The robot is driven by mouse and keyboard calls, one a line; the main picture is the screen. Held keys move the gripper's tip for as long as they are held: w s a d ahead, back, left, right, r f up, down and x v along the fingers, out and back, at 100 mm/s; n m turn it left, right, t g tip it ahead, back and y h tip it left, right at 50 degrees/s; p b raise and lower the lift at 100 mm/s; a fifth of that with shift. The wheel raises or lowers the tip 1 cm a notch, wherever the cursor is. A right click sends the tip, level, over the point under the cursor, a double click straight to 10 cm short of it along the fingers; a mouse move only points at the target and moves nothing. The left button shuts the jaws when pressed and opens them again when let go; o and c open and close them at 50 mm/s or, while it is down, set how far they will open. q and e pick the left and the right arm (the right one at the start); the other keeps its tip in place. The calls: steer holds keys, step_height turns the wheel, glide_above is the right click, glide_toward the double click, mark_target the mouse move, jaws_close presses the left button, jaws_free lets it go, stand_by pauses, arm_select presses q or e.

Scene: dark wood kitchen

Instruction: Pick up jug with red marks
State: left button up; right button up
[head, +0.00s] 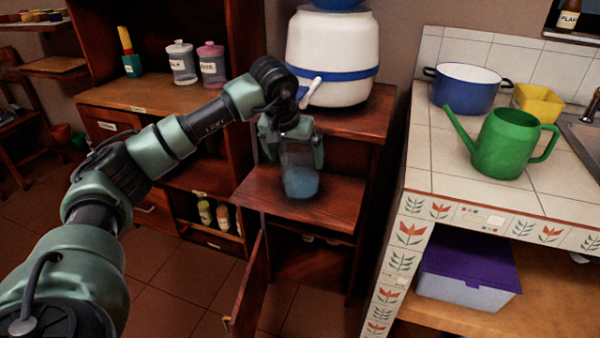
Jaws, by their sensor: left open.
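A clear container with blue contents (300,181) stands upright on the wooden shelf (345,196) below the white dispenser. I see no red marks on it at this size, so I cannot tell if it is the jug with red marks. My left gripper (291,158) points down over it, open, with one finger to each side. The gripper hides the container's upper part, and I cannot tell if the fingers touch it. My right gripper is out of view.
A white dispenser with a blue band (333,55) stands just above the shelf. A cabinet door (250,290) hangs open below. On the tiled counter (440,180) at right are a green watering can (505,142) and a blue pot (466,90). Canisters (182,65) stand at left.

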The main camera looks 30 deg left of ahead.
arm_select(q)
steer(key=shift+w, duration=0.2)
steer(key=shift+w+f, duration=0.25)
steer(key=shift+w, duration=0.05)
steer(key=x, duration=0.4)
steer(key=shift+a+f+b, duration=0.1)
steer(key=shift+f+b, duration=0.15)
steer(key=shift+b, duration=0.05)
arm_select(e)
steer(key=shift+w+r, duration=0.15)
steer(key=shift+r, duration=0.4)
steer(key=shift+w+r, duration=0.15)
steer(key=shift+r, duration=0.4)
arm_select(q)
steer(key=shift+c, duration=0.3)
steer(key=shift+w+r, duration=0.1)
steer(key=c, duration=1.6)
steer(key=shift+o, duration=0.2)
steer(key=shift+r, duration=0.15)
